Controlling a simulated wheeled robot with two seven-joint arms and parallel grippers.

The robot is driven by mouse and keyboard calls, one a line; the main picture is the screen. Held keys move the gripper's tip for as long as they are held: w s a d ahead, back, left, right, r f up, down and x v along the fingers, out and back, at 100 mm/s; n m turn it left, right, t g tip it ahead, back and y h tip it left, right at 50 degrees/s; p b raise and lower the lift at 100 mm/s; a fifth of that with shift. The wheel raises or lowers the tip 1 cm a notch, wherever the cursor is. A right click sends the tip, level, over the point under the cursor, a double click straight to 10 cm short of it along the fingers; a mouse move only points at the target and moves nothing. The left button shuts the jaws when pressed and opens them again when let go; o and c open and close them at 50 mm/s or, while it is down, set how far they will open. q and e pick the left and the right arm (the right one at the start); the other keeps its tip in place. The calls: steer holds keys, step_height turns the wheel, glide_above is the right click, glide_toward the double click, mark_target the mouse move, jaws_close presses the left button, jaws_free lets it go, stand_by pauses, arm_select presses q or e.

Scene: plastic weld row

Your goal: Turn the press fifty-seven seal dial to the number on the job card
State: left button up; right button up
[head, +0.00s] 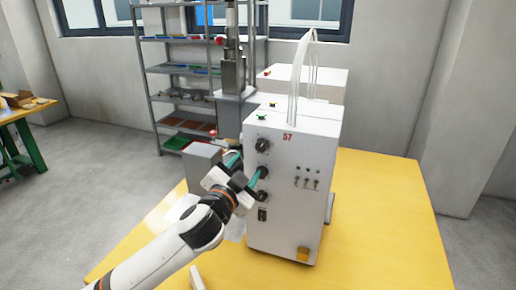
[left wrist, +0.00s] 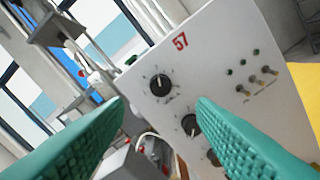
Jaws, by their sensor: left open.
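The press cabinet (head: 285,180) is a white box marked with a red 57, standing on a yellow table. Its front has a column of black dials: a top dial (head: 262,145), a middle dial (head: 263,172) and a lower dial (head: 262,196). In the left wrist view the top dial (left wrist: 160,85) shows whole, and the middle dial (left wrist: 190,125) is partly behind a finger. Labels are too small to read. My left gripper (head: 248,168) is open, with teal fingers in front of the dials; in the wrist view (left wrist: 160,104) nothing is between them. I cannot make out a job card.
A grey shelf rack (head: 180,95) stands behind. The yellow table (head: 385,215) is clear on the right.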

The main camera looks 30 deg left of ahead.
mark_target(261, 148)
arm_select(q)
steer(key=p+x, duration=0.2)
steer(key=x, duration=0.7)
steer(key=shift+w+a, duration=0.15)
steer(key=shift+w, duration=0.1)
steer(key=shift+c, duration=0.3)
steer(key=c, duration=0.9)
